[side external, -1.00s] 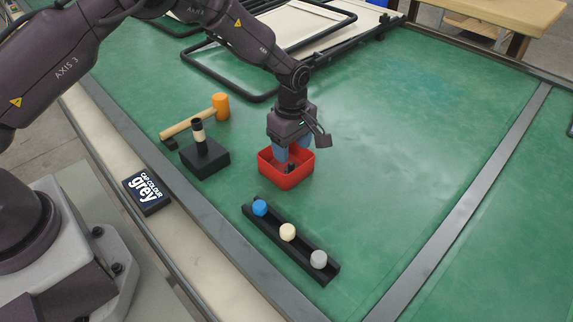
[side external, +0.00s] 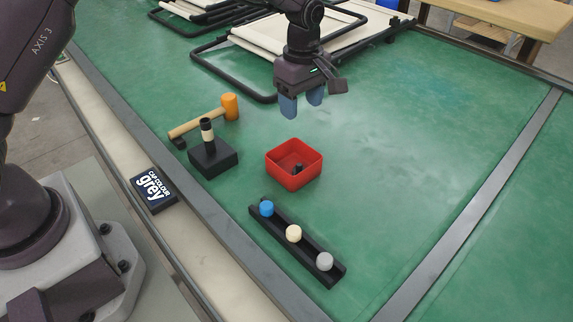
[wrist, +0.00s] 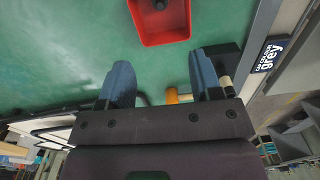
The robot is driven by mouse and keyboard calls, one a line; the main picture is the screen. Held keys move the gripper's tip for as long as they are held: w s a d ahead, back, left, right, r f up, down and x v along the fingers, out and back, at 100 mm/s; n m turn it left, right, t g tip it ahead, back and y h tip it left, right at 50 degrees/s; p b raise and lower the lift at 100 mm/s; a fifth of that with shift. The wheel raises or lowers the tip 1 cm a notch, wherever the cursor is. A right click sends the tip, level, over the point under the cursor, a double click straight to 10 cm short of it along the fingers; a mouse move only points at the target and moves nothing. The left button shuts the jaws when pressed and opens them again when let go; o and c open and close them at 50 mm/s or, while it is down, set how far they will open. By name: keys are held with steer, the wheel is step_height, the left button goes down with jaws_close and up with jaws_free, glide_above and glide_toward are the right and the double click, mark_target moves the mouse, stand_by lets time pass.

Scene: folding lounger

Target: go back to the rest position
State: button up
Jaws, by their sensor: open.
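My gripper (side external: 301,103) is open and empty, raised above the green table behind the red bin. In the wrist view its two blue fingers (wrist: 162,85) are spread apart with nothing between them. The red bin (side external: 274,174) stands on the table with a small dark piece (side external: 297,168) inside; the bin also shows at the top of the wrist view (wrist: 146,38).
A black block with an upright post (side external: 213,160) and an orange-headed mallet (side external: 230,106) are to the left. A black rack (side external: 278,232) holds blue, cream and grey caps. A sign (side external: 152,190) reads "cap colour grey". Folded lounger frames (side external: 235,84) lie behind. The table's right side is clear.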

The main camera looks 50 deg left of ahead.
steer(key=s+a+r+m+t, duration=0.2)
steer(key=s+r+m, duration=0.4)
steer(key=s, duration=0.3)
steer(key=s+a+r+m+t, duration=0.1)
steer(key=s+r+m, duration=0.4)
steer(key=s, duration=0.5)
steer(key=s+a+r+m+t, duration=0.2)
steer(key=s+r+m, duration=0.4)
steer(key=s, duration=0.4)
steer(key=shift+s+a+r+m+t, duration=0.2)
steer(key=shift+a+r+m+t, duration=0.1)
steer(key=shift+a+r+m, duration=0.1)
